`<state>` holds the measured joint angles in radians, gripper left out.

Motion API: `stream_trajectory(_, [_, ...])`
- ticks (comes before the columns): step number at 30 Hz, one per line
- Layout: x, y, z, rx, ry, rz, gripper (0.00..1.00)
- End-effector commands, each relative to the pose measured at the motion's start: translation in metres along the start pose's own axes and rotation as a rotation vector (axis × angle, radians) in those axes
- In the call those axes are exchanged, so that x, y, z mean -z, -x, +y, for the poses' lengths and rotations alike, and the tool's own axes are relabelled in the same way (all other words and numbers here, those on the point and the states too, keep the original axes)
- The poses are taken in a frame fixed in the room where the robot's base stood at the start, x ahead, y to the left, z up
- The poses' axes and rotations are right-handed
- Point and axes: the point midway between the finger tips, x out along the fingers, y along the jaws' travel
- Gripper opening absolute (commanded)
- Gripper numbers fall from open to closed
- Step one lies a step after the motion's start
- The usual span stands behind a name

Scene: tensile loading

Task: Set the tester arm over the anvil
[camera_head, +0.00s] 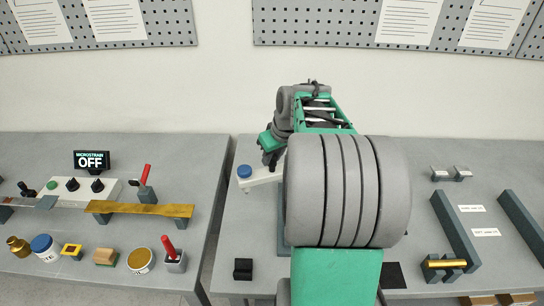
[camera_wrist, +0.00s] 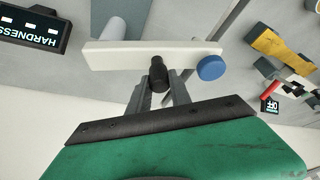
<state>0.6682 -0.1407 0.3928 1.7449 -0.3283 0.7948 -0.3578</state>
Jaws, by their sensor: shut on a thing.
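The tester arm (camera_head: 262,178) is a white beam with a blue round knob (camera_head: 244,171) at its left end; my own arm covers its other end. In the wrist view the white beam (camera_wrist: 125,55) runs across the upper middle, with the blue knob (camera_wrist: 210,67) at its right end. A grey cylinder (camera_wrist: 113,32) shows behind the beam. My gripper (camera_wrist: 160,88) is shut on a dark handle (camera_wrist: 158,72) at the beam. In the head view my gripper (camera_head: 270,155) is partly hidden. I cannot make out the anvil for certain.
A dark HARDNESS display (camera_wrist: 30,28) shows in the wrist view. A small black block (camera_head: 243,268) stands on the right table's front left. A gap separates the tables.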

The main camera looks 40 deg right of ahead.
Motion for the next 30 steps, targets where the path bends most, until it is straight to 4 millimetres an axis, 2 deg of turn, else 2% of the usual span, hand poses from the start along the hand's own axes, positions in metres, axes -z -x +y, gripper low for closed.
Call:
stream_trajectory(1, [0.0,0.0,0.0,0.0,0.0,0.0,0.13])
stream_trajectory(6, [-0.0001,0.0,0.0,0.0,0.0,0.0,0.0])
stream_trajectory(30, [-0.0002,0.0,0.0,0.0,0.0,0.0,0.0])
